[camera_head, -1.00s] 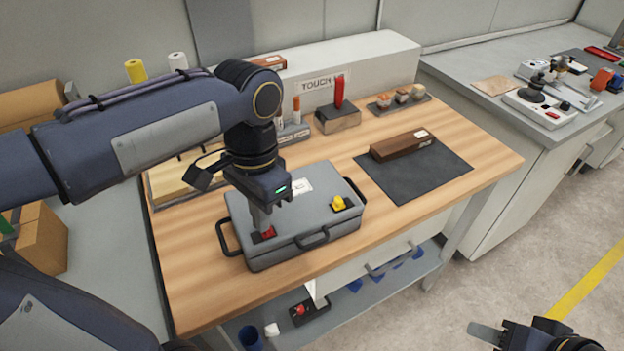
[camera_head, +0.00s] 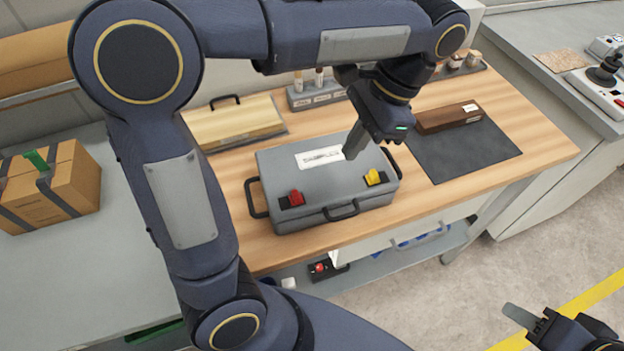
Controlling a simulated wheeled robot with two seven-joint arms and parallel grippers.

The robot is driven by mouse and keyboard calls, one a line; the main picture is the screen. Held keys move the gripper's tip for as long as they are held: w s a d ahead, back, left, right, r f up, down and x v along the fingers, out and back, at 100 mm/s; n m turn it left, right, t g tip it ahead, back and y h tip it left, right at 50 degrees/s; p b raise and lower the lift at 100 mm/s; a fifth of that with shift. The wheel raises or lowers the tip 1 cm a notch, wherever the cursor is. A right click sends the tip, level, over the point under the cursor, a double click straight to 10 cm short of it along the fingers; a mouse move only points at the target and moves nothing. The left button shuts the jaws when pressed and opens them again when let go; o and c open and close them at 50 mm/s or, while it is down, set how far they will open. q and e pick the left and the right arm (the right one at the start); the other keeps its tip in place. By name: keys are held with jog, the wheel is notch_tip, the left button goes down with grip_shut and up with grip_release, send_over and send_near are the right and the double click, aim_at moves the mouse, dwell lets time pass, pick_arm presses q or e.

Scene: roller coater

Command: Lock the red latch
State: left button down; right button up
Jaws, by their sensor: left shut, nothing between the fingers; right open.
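The grey case (camera_head: 325,172) lies closed on the wooden workbench, with a white label on its lid. The red latch (camera_head: 296,198) is at its front left corner and stands a little above its dark base. A yellow latch (camera_head: 373,177) is at the front right. My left gripper (camera_head: 351,154) is shut and empty, above the right part of the lid between the label and the yellow latch, apart from the red latch. My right gripper (camera_head: 520,325) is open at the lower right, over the floor and away from the case.
A brown box (camera_head: 448,117) lies on a dark mat (camera_head: 462,155) right of the case. A cardboard box (camera_head: 50,187) is on the left table. My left arm spans above the case.

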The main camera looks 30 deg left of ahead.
aim_at(296, 193)
pick_arm(q)
jog(key=x, duration=0.9)
jog(key=s+a, duration=0.2)
jog(key=shift+s+a+r, duration=0.15)
jog(key=shift+s+r, duration=0.05)
jog(key=shift+s, duration=0.05)
jog(key=shift+s+a, duration=0.15)
jog(key=shift+a, duration=0.05)
jog(key=shift+s+a, duration=0.1)
jog(key=shift+s+a+p, duration=0.4)
jog(key=shift+s+a, duration=0.2)
jog(key=shift+s, duration=0.05)
jog(key=shift+s+a, duration=0.1)
jog(key=v, duration=0.7)
jog(key=shift+r, duration=0.25)
